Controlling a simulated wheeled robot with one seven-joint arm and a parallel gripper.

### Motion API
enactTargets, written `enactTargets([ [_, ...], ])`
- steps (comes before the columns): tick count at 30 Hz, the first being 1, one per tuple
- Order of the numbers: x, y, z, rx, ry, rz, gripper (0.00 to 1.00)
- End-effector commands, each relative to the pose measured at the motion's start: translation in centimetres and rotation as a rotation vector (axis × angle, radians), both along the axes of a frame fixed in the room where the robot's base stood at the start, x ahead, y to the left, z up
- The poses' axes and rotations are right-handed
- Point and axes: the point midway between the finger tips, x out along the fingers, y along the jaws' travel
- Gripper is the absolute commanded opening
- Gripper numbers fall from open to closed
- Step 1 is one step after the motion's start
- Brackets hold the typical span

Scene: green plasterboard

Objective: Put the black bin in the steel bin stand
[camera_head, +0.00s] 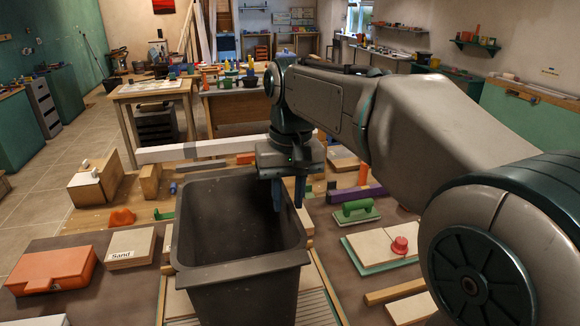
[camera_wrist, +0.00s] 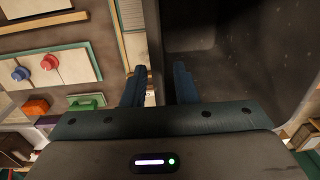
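The black bin (camera_head: 235,271) is a deep, empty, dark tub standing upright in the front middle of the head view. Its inside also shows at the upper right of the wrist view (camera_wrist: 240,60). My gripper (camera_head: 288,194) is above the bin's right rim, pointing down. Its two blue fingers are apart, one on the inner side and one on the outer side of the bin's right wall. In the wrist view the fingers (camera_wrist: 159,88) show a gap with the wall between them. I cannot make out the steel bin stand in either view.
An orange case (camera_head: 52,268) and a box marked "Sand" (camera_head: 131,248) lie left of the bin. A green-handled float (camera_head: 355,211) and pale boards (camera_head: 382,246) lie to its right. A long white beam (camera_head: 205,149) runs behind. Tiled floor at the left is clear.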

Motion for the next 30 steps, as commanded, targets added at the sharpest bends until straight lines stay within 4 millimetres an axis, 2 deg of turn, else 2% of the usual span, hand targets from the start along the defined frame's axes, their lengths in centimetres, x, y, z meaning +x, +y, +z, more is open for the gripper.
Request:
enactTargets([
  [1, 0.1, 0.0, 1.2, 0.001, -0.004, 0.000, 0.26],
  [6, 0.1, -0.2, 4.7, 0.001, -0.003, 0.000, 0.26],
  [10, 0.1, -0.2, 6.7, 0.000, -0.002, 0.000, 0.26],
  [15, 0.1, -0.3, 8.0, 0.000, 0.000, 0.000, 0.26],
  [23, -0.2, -0.8, 7.9, 0.000, -0.006, -0.007, 0.26],
  [26, -1.0, -2.1, 6.8, 0.002, -0.026, -0.028, 0.26],
  [30, -3.0, -5.0, 3.7, 0.006, -0.074, -0.073, 0.26],
])
